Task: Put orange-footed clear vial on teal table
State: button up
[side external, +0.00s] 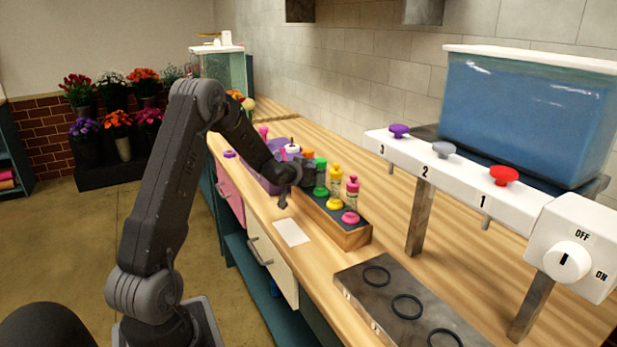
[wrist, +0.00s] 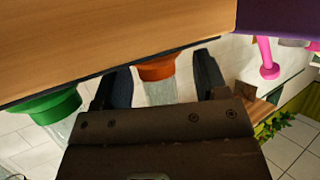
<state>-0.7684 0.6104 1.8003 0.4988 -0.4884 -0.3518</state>
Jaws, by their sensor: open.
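The orange-footed clear vial (wrist: 160,90) shows in the wrist view between my two open fingers, with its orange foot (wrist: 157,68) toward the wooden surface. In the side view only a bit of orange (side external: 308,157) shows beside my gripper (side external: 287,192); the rest is hidden. The gripper has a finger on each side of the vial; whether either touches it I cannot tell. A green-footed clear vial (wrist: 45,107) stands outside the left finger. The workbench has a wooden top and a teal lower frame (side external: 240,262); I cannot tell whether it is the teal table.
A wooden rack (side external: 345,238) holds green, yellow and pink pieces close to my gripper. A purple container (side external: 262,178) is behind it. A white card (side external: 291,232) lies in front. A metal plate with rings (side external: 375,300) and a dispenser (side external: 455,180) are to the right.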

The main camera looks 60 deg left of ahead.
jog(key=shift+c, duration=0.2)
jog(key=shift+s+f, duration=0.1)
grip_shut()
dwell(0.4)
